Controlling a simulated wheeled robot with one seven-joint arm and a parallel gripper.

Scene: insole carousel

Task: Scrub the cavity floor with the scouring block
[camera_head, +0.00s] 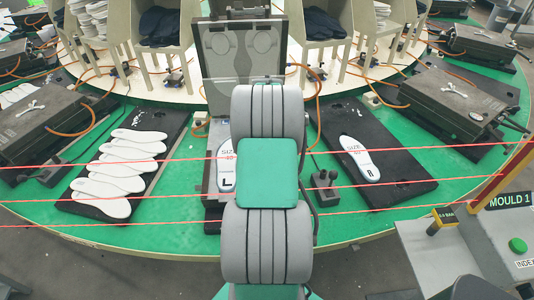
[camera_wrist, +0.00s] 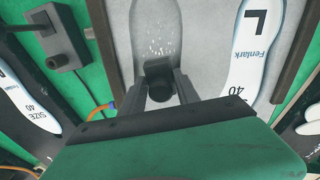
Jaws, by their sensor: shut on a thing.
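The open mould stands in the middle of the head view, its grey lid (camera_head: 222,68) upright at the back. The insole-shaped cavity (camera_wrist: 156,22) shows in the wrist view, with white specks on its floor. My gripper (camera_wrist: 159,88) is shut on a small dark block (camera_wrist: 158,67), taken to be the scouring block. The block is over the near part of the cavity; I cannot tell whether it touches the floor. A white insole marked L (camera_wrist: 251,45) lies beside this cavity and also shows in the head view (camera_head: 225,165). My arm hides the gripper and block in the head view.
A black tray (camera_head: 163,160) with several white insoles lies left of the mould. Another black tray (camera_head: 402,170) with one insole lies right. A small black lever box (camera_head: 324,180) stands close right of the mould. Red lines cross the front; a control panel (camera_head: 505,235) stands front right.

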